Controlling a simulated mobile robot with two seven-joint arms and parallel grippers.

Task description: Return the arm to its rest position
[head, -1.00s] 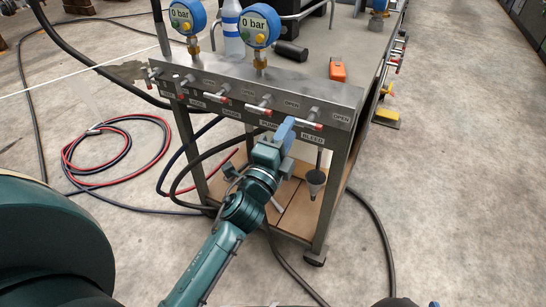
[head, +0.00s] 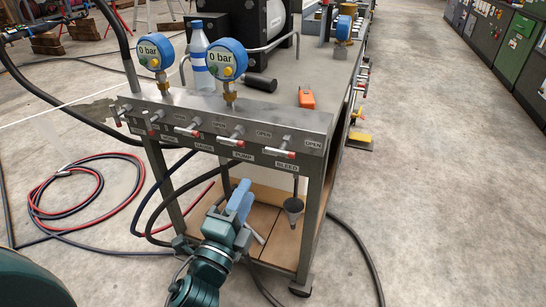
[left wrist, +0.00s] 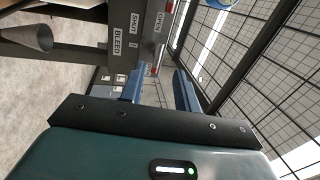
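My left gripper (head: 240,192), with blue fingers, is low in front of the cart's valve panel (head: 215,122), below the row of red-tipped valve handles (head: 278,152). It appears apart from the panel. In the left wrist view its two fingers (left wrist: 158,78) stand apart with nothing held between them. The panel, with BLEED, SHUT and OPEN labels, shows beyond the fingers there. My left forearm runs off the bottom of the head view. My right gripper is not in view.
The cart (head: 318,190) carries two 0 bar gauges (head: 227,60), a bottle (head: 198,50) and an orange tool (head: 306,97). A funnel (head: 293,205) hangs under the panel. Red and black hoses (head: 85,200) lie at left. The floor at right (head: 440,210) is clear.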

